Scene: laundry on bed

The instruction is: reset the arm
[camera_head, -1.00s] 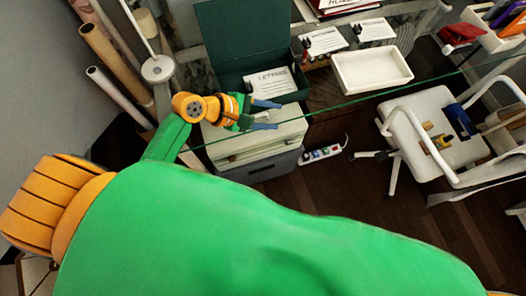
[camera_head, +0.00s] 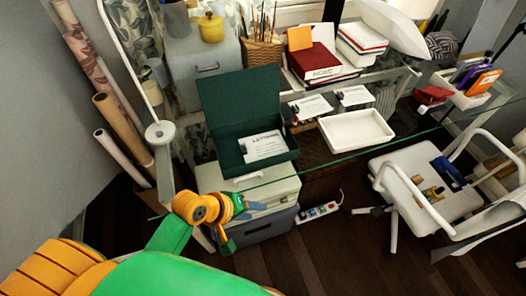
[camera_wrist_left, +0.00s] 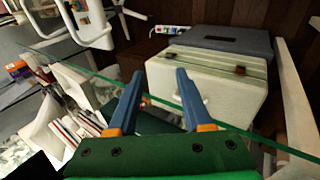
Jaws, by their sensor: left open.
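My left gripper (camera_head: 248,212) is in the lower left of the head view, at the end of my green and orange arm. It is in front of a cream case (camera_head: 270,194) and the glass desk's front edge. In the left wrist view, its two blue fingers (camera_wrist_left: 159,88) stand apart with nothing between them, and the cream case (camera_wrist_left: 215,85) lies beyond. My right gripper is not in view.
A glass desk holds an open green box (camera_head: 240,100) with a letters card, a white tray (camera_head: 357,133) and red books (camera_head: 312,62). A white chair (camera_head: 420,185) stands right. Paper rolls (camera_head: 122,128) lean left. A power strip (camera_head: 318,212) lies near the cases.

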